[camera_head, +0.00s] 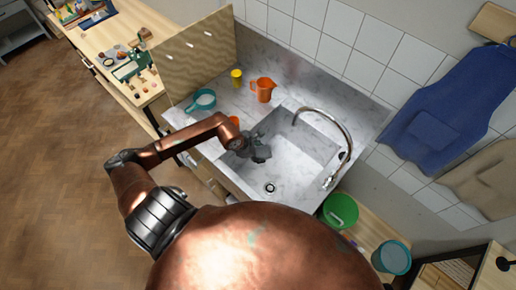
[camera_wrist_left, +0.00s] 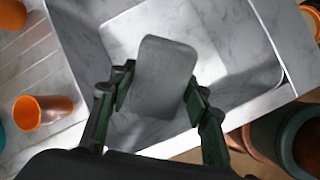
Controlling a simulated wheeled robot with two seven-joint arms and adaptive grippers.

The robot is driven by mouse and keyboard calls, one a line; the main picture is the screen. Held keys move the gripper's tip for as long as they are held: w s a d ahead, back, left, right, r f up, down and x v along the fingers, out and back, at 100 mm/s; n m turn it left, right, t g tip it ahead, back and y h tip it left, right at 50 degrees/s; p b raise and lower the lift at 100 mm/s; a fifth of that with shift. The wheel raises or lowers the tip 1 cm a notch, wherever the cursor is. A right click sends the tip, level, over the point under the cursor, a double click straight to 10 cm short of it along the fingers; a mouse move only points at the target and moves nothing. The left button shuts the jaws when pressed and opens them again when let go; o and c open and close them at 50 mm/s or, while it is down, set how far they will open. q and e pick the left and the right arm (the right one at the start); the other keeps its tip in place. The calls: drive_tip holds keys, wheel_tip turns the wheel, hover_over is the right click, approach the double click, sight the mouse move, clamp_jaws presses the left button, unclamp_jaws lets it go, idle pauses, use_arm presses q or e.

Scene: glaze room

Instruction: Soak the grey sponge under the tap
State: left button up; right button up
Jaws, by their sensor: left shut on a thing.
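The grey sponge (camera_wrist_left: 163,77) is a rounded block between the two fingers of my left gripper (camera_wrist_left: 150,98), which is shut on it. In the head view my left gripper (camera_head: 250,146) holds the sponge (camera_head: 262,154) over the left part of the marble sink basin (camera_head: 290,172). The curved metal tap (camera_head: 335,126) stands at the back right of the basin, and the sponge is apart from it, to its left. I cannot tell whether water runs. My right gripper is not in view.
An orange jug (camera_head: 264,89), a yellow cup (camera_head: 236,77) and a teal strainer-like vessel (camera_head: 203,100) stand on the counter left of and behind the basin. An orange cup (camera_wrist_left: 42,111) shows in the wrist view. A green bowl (camera_head: 341,210) and teal bucket (camera_head: 392,257) are at the right.

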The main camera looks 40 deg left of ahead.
use_arm(q)
drive_tip(key=shift+a, duration=0.25)
drive_tip(key=shift+f, duration=0.1)
drive_tip(key=shift+w+d+f, duration=0.1)
drive_tip(key=shift+w+d, duration=0.15)
drive_tip(key=shift+w, duration=0.3)
drive_tip(key=shift+w+d+f+b, duration=0.1)
drive_tip(key=shift+w+d+b, duration=0.1)
drive_tip(key=shift+w, duration=0.2)
drive_tip(key=shift+w+d+f+b, duration=0.1)
drive_tip(key=shift+w+b, duration=0.1)
drive_tip(key=shift+w, duration=0.2)
drive_tip(key=shift+w+d+f+b, duration=0.15)
drive_tip(key=shift+w+d, duration=0.05)
drive_tip(key=shift+w, duration=0.35)
drive_tip(key=shift+w+d+f+b, duration=0.1)
drive_tip(key=shift+w+d+b, duration=0.1)
drive_tip(key=shift+w, duration=0.3)
drive_tip(key=w+d+f+b, duration=0.1)
drive_tip(key=w+d+b, duration=0.2)
drive_tip(key=w, duration=0.5)
drive_tip(key=shift+f+b, duration=0.3)
drive_tip(key=shift+b, duration=0.3)
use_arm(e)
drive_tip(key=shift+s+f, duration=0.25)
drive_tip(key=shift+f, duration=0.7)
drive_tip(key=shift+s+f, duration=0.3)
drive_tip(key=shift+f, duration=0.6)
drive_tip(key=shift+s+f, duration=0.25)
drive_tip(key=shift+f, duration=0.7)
